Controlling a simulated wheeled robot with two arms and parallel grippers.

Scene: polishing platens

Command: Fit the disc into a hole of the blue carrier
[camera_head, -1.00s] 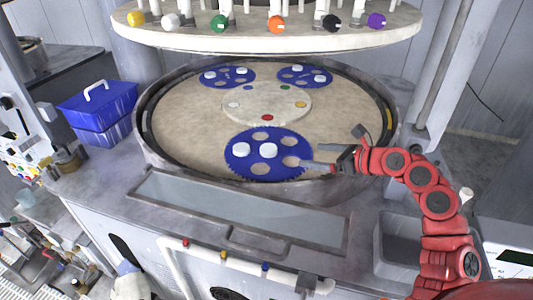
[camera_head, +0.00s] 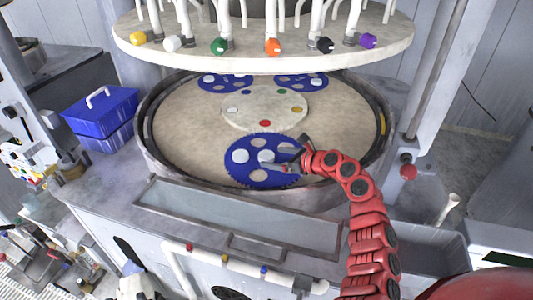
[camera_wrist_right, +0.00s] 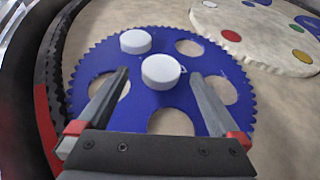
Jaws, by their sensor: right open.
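The near blue carrier (camera_head: 237,173) is a toothed blue plate with several round holes, lying on the beige platen. Two white discs are on it: a left one (camera_head: 239,156) and a right one (camera_head: 265,156). My right gripper (camera_head: 277,160) reaches in from the right over the carrier, open and empty. In the right wrist view its fingertips (camera_wrist_right: 160,73) lie on either side of the nearer disc (camera_wrist_right: 163,73), with gaps on both sides. The other disc (camera_wrist_right: 135,41) is beyond it. Whether either disc sits down in a hole is unclear. My left gripper is out of view.
A pale hub (camera_head: 265,108) with coloured dots is central. The upper plate (camera_head: 265,58) hangs over the back. A raised dark rim (camera_head: 150,135) surrounds the platen.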

